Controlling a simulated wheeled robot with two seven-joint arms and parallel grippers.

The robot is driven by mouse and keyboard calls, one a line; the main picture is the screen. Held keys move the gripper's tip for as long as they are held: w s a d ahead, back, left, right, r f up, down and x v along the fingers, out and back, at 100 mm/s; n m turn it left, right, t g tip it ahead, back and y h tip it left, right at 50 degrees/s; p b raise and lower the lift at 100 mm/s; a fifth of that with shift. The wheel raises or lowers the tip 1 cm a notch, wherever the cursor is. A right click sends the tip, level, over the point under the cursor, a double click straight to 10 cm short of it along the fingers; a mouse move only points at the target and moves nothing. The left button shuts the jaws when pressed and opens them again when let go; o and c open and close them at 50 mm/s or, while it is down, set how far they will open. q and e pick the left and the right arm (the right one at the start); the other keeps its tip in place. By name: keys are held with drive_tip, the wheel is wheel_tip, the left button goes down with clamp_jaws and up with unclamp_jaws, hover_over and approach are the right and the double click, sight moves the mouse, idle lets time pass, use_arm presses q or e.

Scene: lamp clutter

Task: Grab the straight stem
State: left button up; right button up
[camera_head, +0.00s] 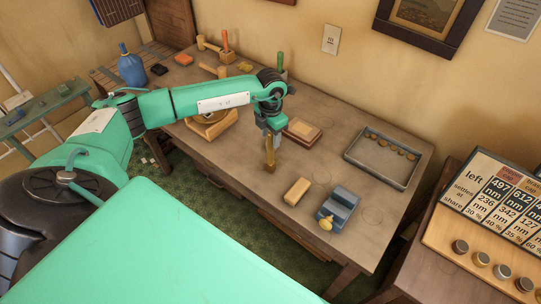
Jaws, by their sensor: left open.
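My left gripper (271,131) points down over the front part of the workbench. It is open. A short brass-brown upright piece (270,157) shows directly below its fingertips and looks like a straight stem. Its upper end is hidden by the gripper, and I cannot tell whether the fingers touch it. My right gripper is not in view.
The workbench (330,125) also holds a tan block (297,191), a blue-grey device with a yellow knob (341,206), a grey tray (383,160) of small round parts and a brown flat box (301,131). Tools and a blue bottle (131,69) stand further back.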

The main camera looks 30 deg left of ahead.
use_arm(q)
drive_tip(key=shift+f, duration=1.05)
clamp_jaws()
drive_tip(key=shift+w+r, duration=0.1)
drive_tip(key=shift+r, duration=0.1)
